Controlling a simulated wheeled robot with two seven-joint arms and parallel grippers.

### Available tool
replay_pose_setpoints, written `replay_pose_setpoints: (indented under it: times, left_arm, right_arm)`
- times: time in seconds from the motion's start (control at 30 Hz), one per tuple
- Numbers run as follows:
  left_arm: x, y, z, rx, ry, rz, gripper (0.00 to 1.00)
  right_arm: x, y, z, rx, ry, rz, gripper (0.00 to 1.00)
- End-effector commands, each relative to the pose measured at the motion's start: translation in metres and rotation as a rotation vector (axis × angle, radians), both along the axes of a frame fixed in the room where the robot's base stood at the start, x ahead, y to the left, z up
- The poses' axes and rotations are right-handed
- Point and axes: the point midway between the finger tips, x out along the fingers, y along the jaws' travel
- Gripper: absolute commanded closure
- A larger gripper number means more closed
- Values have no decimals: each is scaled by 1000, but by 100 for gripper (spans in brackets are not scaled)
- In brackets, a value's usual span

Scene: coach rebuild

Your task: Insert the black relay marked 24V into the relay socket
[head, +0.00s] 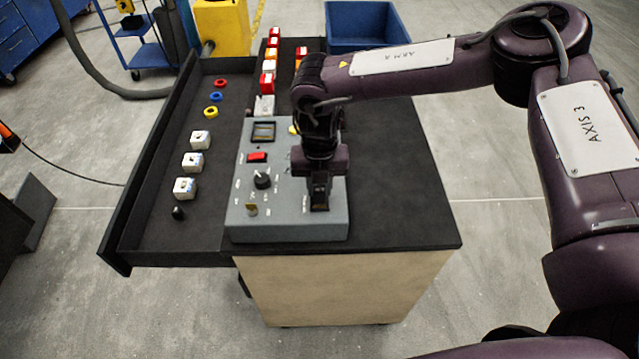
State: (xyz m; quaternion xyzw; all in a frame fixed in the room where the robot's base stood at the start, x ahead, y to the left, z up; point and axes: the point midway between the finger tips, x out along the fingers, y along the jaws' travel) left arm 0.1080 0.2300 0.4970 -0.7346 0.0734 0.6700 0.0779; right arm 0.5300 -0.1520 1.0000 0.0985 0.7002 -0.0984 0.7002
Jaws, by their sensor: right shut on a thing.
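My right gripper (320,199) points down over the right part of the grey control box (290,231). It is shut on a small dark thing at its fingertips, which looks like the black relay. The dark fingers and the thing blend together, and no 24V marking can be read. The relay socket cannot be made out; the gripper and arm cover that part of the box top. I cannot tell whether the held thing touches the box. My left gripper is not in view.
The box carries a red rocker switch (257,157), a black knob (263,181) and a brass key (252,209). The black side tray (150,228) holds white blocks and coloured rings. Red, white and orange blocks stand behind the box. The black table top (400,200) is clear at right.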

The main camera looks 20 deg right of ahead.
Motion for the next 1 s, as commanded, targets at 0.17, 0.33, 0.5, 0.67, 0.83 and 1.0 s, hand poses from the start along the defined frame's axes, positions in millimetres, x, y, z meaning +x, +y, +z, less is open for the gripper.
replay_pose_setpoints:
  times: [0.17,0.33,0.5,0.67,0.83,1.0]
  left_arm:
    - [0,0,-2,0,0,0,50]
    - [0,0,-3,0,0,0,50]
    - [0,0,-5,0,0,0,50]
    - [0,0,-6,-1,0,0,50]
    - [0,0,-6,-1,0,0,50]
    - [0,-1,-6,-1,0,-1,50]
  right_arm:
    - [0,0,-3,0,0,-1,97]
    - [0,0,-6,0,0,-1,97]
    - [0,0,-8,0,0,-1,97]
    - [0,0,-11,0,0,-1,97]
    - [0,0,-11,0,0,-1,97]
    - [0,0,-11,0,0,-1,60]
